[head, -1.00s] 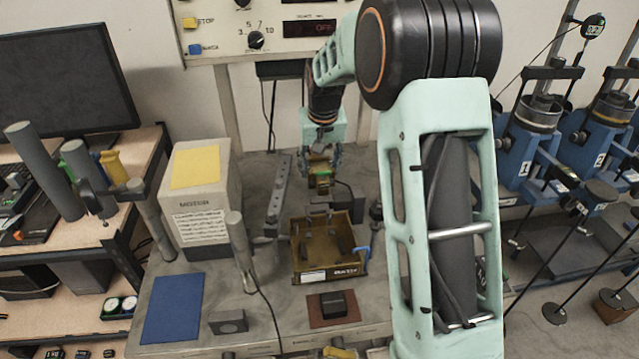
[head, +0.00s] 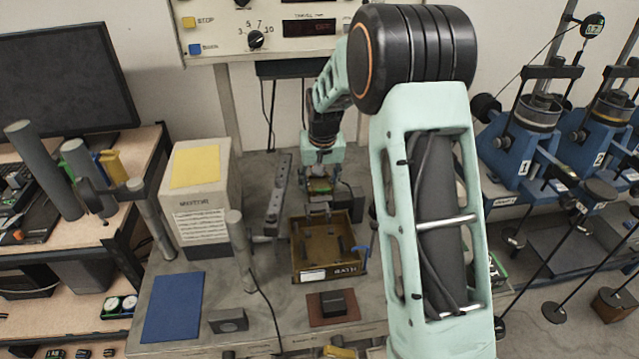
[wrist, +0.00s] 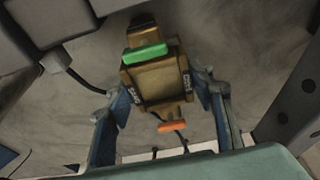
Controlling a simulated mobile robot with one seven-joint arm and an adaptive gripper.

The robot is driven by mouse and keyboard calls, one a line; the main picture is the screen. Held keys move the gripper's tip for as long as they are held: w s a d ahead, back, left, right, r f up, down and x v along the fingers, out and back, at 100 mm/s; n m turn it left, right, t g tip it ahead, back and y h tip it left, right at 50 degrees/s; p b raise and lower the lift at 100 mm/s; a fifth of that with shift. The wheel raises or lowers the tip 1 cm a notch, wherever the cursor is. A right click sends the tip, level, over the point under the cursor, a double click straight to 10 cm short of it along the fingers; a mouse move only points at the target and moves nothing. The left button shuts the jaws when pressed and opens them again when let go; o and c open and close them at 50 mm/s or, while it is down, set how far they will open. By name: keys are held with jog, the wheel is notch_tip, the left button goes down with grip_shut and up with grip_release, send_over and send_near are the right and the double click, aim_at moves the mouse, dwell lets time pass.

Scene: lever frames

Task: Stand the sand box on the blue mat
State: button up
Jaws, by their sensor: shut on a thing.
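The sand box (wrist: 160,79) is a brown-gold box with a green piece, an orange piece and dark side labels in the wrist view. My gripper (wrist: 162,103) has its blue fingers on both sides of it and is shut on it. In the head view my gripper (head: 321,181) is behind the open brown tray, with the box small and partly hidden between its fingers. I cannot tell how high the box is. The blue mat (head: 173,308) lies flat and bare at the bench's front left, well away from my gripper.
The open brown tray (head: 328,275) stands between my gripper and the bench front. A grey post (head: 241,250) and the motor box (head: 200,215) stand between the gripper and mat. A grey block (head: 228,321) sits right of the mat. A black block (head: 333,303) rests on a brown mat.

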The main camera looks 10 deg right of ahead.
jog(key=shift+s+f+b, duration=0.15)
jog(key=shift+f+b, duration=0.15)
jog(key=shift+f, duration=0.15)
jog(key=o, duration=1.1)
jog(key=shift+s+f, duration=0.1)
jog(key=shift+f, duration=0.05)
jog(key=o, duration=0.3)
jog(key=shift+w, duration=0.25)
jog(key=shift+o, duration=0.2)
